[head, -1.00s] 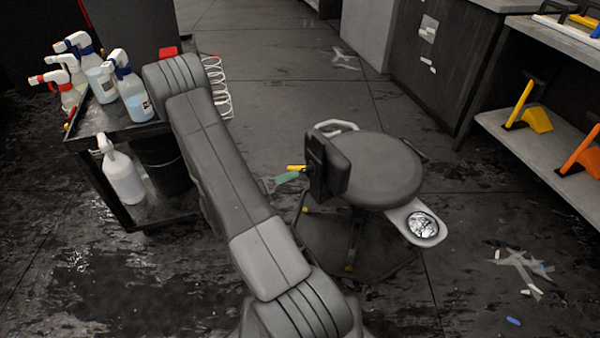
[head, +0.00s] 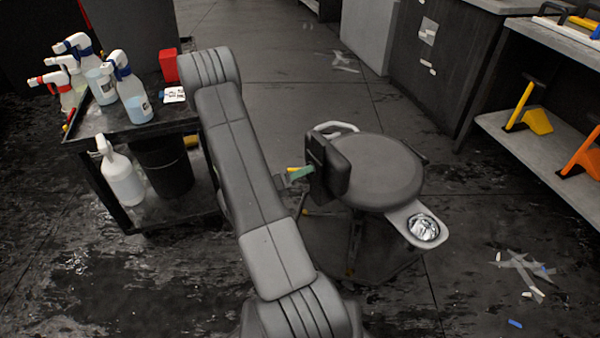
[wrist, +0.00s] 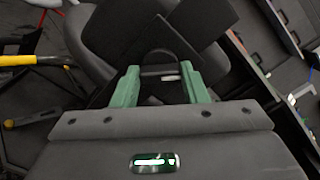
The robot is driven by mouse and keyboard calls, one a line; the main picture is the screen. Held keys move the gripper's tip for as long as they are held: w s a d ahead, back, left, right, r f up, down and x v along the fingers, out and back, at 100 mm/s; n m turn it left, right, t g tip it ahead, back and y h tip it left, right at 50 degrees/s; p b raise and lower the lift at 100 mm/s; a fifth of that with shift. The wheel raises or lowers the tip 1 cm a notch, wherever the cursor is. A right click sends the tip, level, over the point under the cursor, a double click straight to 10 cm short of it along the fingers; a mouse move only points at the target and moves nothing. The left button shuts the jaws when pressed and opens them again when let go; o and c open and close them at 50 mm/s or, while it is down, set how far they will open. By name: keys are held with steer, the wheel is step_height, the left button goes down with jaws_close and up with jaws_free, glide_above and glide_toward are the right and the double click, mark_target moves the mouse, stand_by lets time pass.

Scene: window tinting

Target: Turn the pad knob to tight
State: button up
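The stool has a round grey seat (head: 375,172) and an upright dark pad (head: 328,168) at its left side. My gripper's green fingers (head: 300,173) reach the left face of the pad in the head view; my arm partly hides the gripper. In the wrist view my gripper (wrist: 160,72) has its two green fingers apart. A dark rounded part with a pale mark (wrist: 166,77), possibly the pad knob, shows between the fingertips, in front of dark flat panels. I cannot tell whether the fingers touch it. No tight marking is readable.
A black cart (head: 150,128) with several spray bottles stands at the left, with a red box (head: 169,65). The stool has a side tray (head: 412,222) with a shiny bowl. Shelves (head: 540,130) stand at the right. Tape scraps lie on the floor.

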steer(key=shift+c, duration=0.6)
steer(key=shift+m, duration=0.9)
steer(key=o, duration=1)
steer(key=shift+a, duration=0.1)
steer(key=p+v, duration=0.1)
steer(key=v, duration=1.2)
steer(key=shift+s+a+p, duration=0.2)
steer(key=shift+a+p, duration=0.1)
steer(key=shift+p, duration=0.05)
steer(key=shift+w+d, duration=0.1)
steer(key=shift+d, duration=0.05)
